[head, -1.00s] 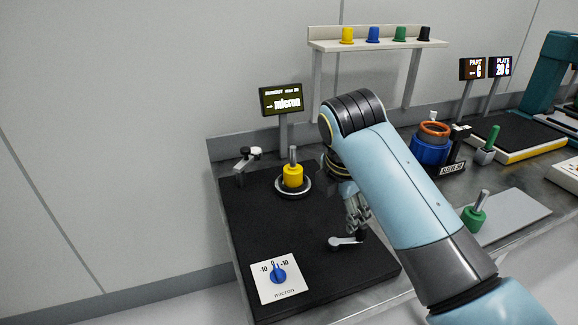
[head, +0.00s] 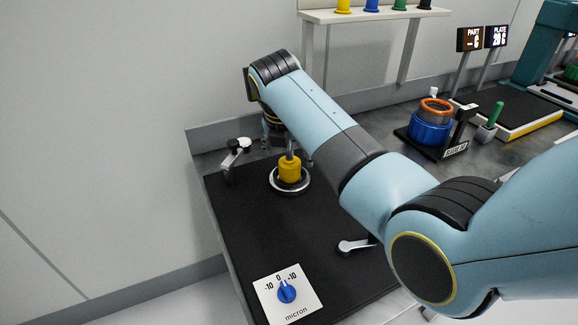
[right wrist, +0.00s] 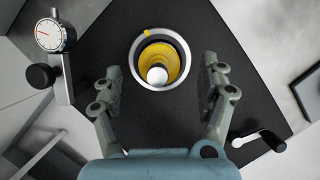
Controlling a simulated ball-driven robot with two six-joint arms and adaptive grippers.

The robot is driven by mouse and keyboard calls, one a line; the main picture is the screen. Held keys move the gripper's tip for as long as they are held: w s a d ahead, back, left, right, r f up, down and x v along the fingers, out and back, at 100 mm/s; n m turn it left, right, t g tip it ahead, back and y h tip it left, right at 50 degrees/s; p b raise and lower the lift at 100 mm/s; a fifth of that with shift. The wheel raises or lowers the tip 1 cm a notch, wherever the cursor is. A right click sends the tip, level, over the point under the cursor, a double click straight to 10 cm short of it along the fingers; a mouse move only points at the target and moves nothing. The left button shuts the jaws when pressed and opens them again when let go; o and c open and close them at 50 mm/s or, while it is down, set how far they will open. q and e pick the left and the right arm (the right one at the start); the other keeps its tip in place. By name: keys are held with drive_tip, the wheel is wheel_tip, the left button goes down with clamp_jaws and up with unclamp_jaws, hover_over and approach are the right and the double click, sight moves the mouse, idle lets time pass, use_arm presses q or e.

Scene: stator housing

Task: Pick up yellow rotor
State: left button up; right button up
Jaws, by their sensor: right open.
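The yellow rotor (head: 290,171) stands upright on a round ring-shaped seat (head: 273,185) on the black plate, its grey shaft pointing up. My right gripper (head: 282,138) is at the top of the shaft, partly hidden by my arm. In the right wrist view the rotor (right wrist: 153,55) is seen from above, with the pale shaft end towards me. The open fingers of the right gripper (right wrist: 162,75) are on either side of it, with a clear gap on both sides. My left gripper is not in view.
A dial gauge on a stand (right wrist: 52,36) is close to the left of the seat. A crank handle (head: 355,245) and a blue micron knob (head: 286,291) are nearer the front. A blue housing with an orange ring (head: 432,125) stands to the right.

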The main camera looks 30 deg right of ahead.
sight(288, 154)
drive_tip(key=x, duration=0.3)
drive_tip(key=shift+a+f, duration=0.1)
drive_tip(key=shift+f, duration=0.3)
drive_tip(key=shift+w+f, duration=0.1)
drive_tip(key=c, duration=0.4)
clamp_jaws()
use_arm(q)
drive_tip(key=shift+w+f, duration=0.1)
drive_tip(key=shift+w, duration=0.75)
